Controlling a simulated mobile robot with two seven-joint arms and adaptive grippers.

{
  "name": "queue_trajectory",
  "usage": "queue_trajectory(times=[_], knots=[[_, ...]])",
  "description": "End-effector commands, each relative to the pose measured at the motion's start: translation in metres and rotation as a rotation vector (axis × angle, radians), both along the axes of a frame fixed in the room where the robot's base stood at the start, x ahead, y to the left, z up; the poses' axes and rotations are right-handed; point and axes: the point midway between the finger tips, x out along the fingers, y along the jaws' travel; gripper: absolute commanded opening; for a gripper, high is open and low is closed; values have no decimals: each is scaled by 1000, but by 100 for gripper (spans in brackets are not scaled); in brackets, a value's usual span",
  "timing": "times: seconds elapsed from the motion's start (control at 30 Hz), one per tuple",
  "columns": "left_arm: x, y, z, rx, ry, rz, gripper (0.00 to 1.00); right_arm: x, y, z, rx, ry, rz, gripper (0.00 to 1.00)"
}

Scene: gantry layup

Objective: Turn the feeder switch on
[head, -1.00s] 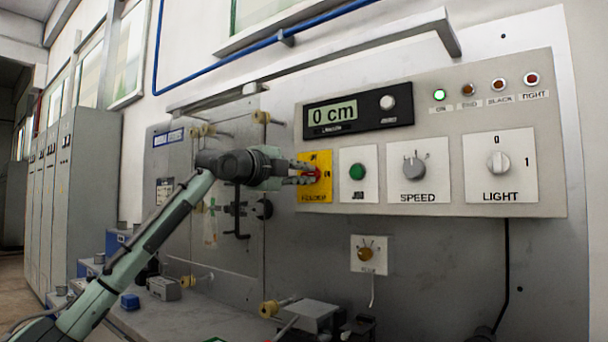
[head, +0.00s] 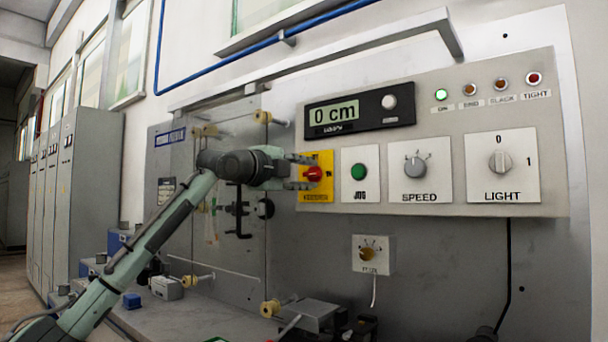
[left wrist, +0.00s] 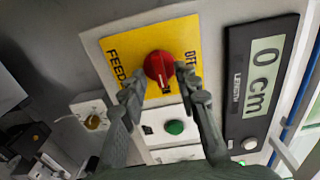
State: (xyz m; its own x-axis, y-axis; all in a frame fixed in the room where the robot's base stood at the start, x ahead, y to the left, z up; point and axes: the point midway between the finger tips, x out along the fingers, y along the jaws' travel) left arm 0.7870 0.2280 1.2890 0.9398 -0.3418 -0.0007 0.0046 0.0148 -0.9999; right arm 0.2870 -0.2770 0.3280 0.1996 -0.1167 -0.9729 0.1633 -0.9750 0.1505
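The feeder switch is a red knob (head: 313,174) on a yellow plate (head: 322,196) at the left end of the control panel. In the left wrist view the red knob (left wrist: 158,66) has a pale pointer line directed down the picture, toward the partly covered ON mark. The OFF mark is to its right. My left gripper (head: 304,172) is in front of the plate. In the left wrist view my left gripper (left wrist: 160,85) is open, its fingers apart on either side of the knob, with no clear contact. My right gripper is not in view.
The panel also holds a green JOG button (head: 359,172), a SPEED knob (head: 415,166), a LIGHT knob (head: 500,161) and a display (head: 350,113) reading 0 cm. The green ON lamp (head: 441,95) is lit. A smaller knob (head: 367,253) sits below.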

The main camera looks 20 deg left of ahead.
Motion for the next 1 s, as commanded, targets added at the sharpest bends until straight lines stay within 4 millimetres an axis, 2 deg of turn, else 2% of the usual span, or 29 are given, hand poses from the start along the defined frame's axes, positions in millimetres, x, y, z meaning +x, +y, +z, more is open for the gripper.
queue_trajectory(times=[0.17,0.6,0.8,1.0], knots=[[-12,6,1,-1,-2,1,31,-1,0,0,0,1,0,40],[-94,35,-1,2,0,2,31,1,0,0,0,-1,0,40],[-111,40,-1,0,1,0,31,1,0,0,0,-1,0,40],[-113,41,0,0,1,0,31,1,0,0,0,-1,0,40]])
